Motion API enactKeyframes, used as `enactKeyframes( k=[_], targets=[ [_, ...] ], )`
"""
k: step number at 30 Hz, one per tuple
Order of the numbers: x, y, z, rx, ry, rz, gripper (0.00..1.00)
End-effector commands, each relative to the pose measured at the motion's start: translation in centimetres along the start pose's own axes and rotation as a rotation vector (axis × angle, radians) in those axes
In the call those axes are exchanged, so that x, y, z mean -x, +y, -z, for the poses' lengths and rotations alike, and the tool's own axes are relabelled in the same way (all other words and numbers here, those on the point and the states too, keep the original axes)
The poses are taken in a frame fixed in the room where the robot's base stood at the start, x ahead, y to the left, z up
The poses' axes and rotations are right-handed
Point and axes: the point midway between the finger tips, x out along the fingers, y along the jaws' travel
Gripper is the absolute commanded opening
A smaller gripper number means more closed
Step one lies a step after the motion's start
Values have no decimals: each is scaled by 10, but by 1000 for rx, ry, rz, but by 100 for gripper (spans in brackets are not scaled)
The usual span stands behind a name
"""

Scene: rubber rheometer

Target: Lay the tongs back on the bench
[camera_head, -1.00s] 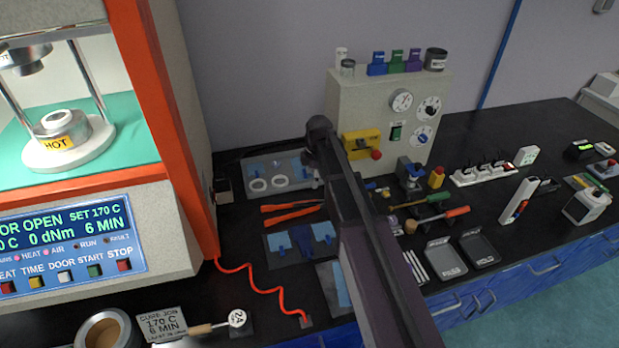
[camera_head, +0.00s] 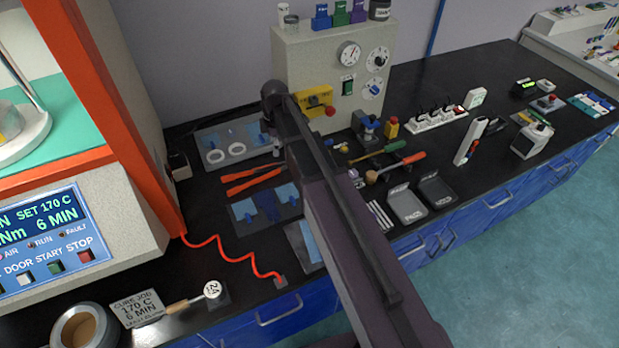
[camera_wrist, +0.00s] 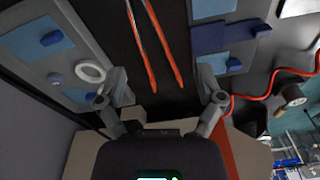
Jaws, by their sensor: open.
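The orange-red tongs (camera_head: 253,180) lie on the black bench in a narrow V, between a grey tray and a dark mat. In the wrist view the tongs (camera_wrist: 152,45) show as two long thin arms, running away from between my fingers. My gripper (camera_wrist: 163,88) is open, with its fingers apart on either side of the line of the tongs and nothing held between them. In the head view my arm mostly hides the gripper. The height of my fingers above the bench is hard to tell.
Left of the tongs stands the orange-edged press (camera_head: 90,100); a red coiled cord (camera_head: 235,255) lies in front. The grey tray (camera_head: 200,135) with white rings is behind. A grey control box (camera_head: 300,65) and tools stand to the right.

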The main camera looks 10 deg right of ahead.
Motion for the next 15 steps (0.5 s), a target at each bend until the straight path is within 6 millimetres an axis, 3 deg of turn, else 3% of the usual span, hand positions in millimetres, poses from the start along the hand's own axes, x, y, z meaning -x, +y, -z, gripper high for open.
enactKeyframes(
  k=[1,15],
  targets=[
    [0,-13,-6,-63,-4,-1,87],
    [2,-106,-51,-818,-42,-31,87]
  ],
)
